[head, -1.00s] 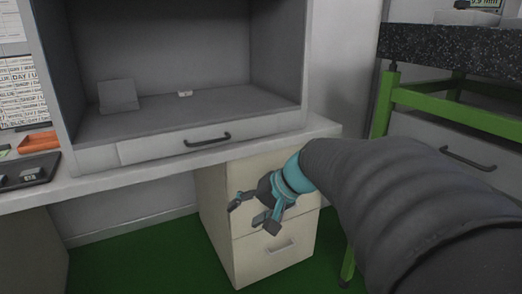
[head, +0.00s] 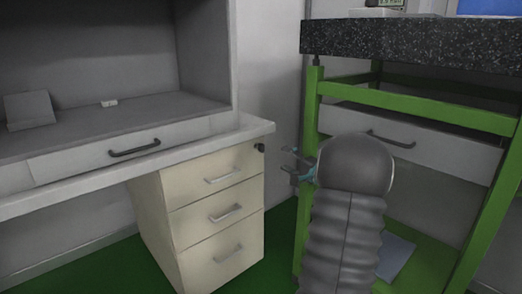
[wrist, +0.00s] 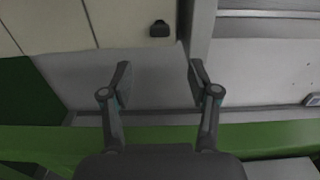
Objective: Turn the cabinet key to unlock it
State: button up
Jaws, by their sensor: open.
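The cream cabinet (head: 216,210) with three drawers stands under the white desk in the head view. A small dark key or lock piece (head: 259,147) sits at its upper right edge, beside the top drawer. The same dark piece shows on the cream face at the top middle of the wrist view (wrist: 160,29). My gripper (head: 289,165) is open and empty, to the right of the cabinet and apart from it. In the wrist view my fingers (wrist: 160,70) are spread below the dark piece, with a gap to it. The key's exact shape is too small to tell.
A green-framed bench (head: 312,170) with a dark speckled top (head: 400,40) stands close on the right. A green bar (wrist: 130,140) crosses the wrist view near my gripper. The white desk edge (head: 250,130) overhangs the cabinet. Green floor shows between cabinet and bench.

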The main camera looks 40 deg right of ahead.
aim_at(264, 149)
jog(key=w, duration=0.4)
jog(key=w+a, duration=0.1)
jog(key=w, duration=0.3)
jog(key=w+p, duration=0.1)
jog(key=w, duration=0.4)
jog(key=shift+a, duration=0.15)
grip_shut()
